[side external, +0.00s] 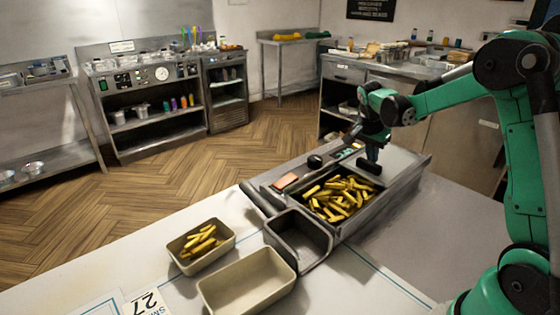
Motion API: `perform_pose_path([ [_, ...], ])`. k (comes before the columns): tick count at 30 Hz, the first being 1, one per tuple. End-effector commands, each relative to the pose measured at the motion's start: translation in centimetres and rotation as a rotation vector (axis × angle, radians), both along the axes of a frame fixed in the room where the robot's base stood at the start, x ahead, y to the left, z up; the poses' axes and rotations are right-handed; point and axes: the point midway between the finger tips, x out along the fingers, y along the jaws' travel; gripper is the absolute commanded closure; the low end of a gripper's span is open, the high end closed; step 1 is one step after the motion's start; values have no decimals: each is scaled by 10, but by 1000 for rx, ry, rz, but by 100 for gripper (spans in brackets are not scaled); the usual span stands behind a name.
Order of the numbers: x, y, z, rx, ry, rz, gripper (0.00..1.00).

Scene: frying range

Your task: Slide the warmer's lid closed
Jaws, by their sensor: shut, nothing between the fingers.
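The warmer (376,217) is a grey metal box on the white counter, with its long side running from front left to back right. Its left compartment is uncovered and full of fries (341,198). The flat grey lid (402,168) covers the right part of the top. A dark handle (369,167) stands at the lid's left end. My gripper (372,157) points down at the handle with its fingers shut. The fingertips look close to the handle, but I cannot tell whether they touch it.
A grey empty bin (300,236) stands at the warmer's front left end. A beige tray with a few fries (183,262) and an empty beige tray (205,289) lie left of it. A black knob (315,161) and a control panel (347,152) sit along the warmer's back edge.

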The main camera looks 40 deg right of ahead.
Motion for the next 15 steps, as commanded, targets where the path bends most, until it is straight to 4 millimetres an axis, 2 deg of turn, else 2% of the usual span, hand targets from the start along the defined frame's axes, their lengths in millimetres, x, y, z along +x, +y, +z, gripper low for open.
perform_pose_path([
  [5,0,3,0,0,0,1,100],
  [8,0,12,0,0,1,3,100],
  [11,0,29,0,0,1,6,100],
  [15,0,65,0,0,2,8,100],
])
